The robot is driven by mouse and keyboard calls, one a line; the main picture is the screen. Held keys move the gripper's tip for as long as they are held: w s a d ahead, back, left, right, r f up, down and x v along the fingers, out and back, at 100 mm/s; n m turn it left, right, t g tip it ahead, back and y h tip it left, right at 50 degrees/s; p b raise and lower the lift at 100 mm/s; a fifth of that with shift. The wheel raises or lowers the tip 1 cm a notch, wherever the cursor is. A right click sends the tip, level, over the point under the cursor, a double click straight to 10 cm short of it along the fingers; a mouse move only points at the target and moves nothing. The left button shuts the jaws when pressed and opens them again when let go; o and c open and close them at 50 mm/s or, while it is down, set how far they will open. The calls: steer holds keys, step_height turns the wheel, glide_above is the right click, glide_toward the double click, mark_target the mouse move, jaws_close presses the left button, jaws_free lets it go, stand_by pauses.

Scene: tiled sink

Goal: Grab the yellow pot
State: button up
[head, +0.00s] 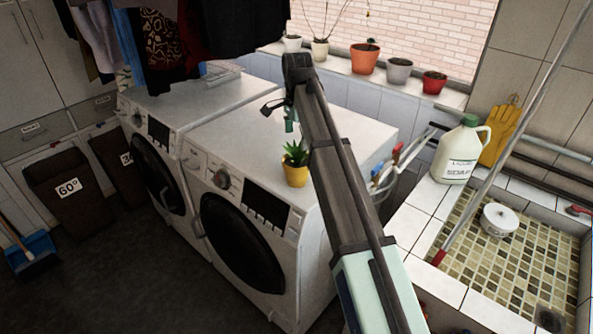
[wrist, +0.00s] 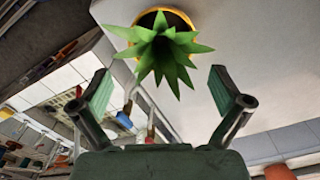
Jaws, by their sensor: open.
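The yellow pot (head: 295,174) holds a spiky green plant (head: 295,153) and stands upright on the front part of the right washing machine's white top. In the wrist view, the plant (wrist: 162,48) hides most of the pot, and part of the yellow rim (wrist: 150,14) shows at the top. My gripper (wrist: 164,92) is open and empty, with its two green-padded fingers apart and the plant beyond and between them. In the head view, my gripper (head: 289,118) is above and behind the pot, partly hidden by my arm, and not touching it.
Several pots, including an orange one (head: 365,58), line the windowsill. Dark clothes (head: 230,25) hang above the left washing machine (head: 160,92). A white detergent jug (head: 459,152) stands by the tiled sink (head: 480,250) at right. The machine top around the yellow pot is mostly clear.

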mark_target(297, 163)
steer(key=shift+f+p, duration=1.6)
steer(key=shift+f, duration=2.05)
steer(key=shift+w, duration=0.1)
steer(key=c, duration=1.5)
